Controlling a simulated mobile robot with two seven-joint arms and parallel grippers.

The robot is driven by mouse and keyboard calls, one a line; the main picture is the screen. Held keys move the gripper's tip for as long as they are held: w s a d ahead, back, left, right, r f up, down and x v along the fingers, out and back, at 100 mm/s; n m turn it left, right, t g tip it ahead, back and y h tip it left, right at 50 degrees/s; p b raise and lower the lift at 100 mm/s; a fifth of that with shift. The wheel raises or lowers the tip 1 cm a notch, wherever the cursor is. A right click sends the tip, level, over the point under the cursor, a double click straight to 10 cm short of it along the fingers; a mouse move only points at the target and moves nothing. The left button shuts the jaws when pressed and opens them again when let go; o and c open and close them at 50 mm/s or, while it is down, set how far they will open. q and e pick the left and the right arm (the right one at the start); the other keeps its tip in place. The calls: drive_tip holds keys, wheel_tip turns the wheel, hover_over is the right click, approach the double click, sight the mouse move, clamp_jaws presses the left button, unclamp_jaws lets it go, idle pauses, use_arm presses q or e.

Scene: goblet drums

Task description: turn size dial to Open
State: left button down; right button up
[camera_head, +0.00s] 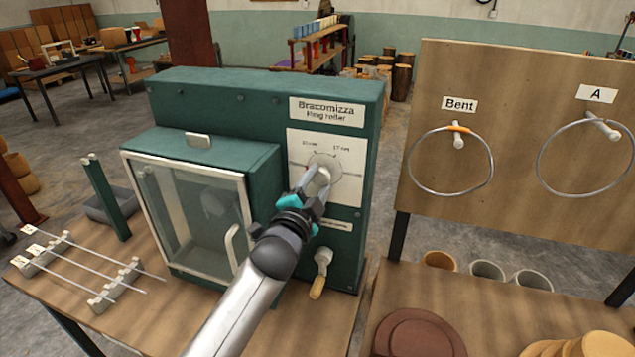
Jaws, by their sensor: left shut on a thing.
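The size dial (321,183) is a pale knob on a white scale plate on the front of the green ring roller machine (262,97). Short printed marks stand on the plate above the dial; they are too small to read surely. My left gripper (312,190) reaches the dial from below and is shut on it. Its fingers hide part of the knob and the lower plate, so I cannot tell which mark the dial points to. My right gripper is not in view.
A glass-doored box (190,215) juts out left of the dial. A crank with a wooden handle (318,285) hangs below it. Metal rods (85,262) lie on holders at the left. A board with hanging rings (520,130) stands at the right.

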use_arm(q)
drive_tip(key=shift+c, duration=1.4)
unclamp_jaws()
drive_tip(key=v, duration=1.5)
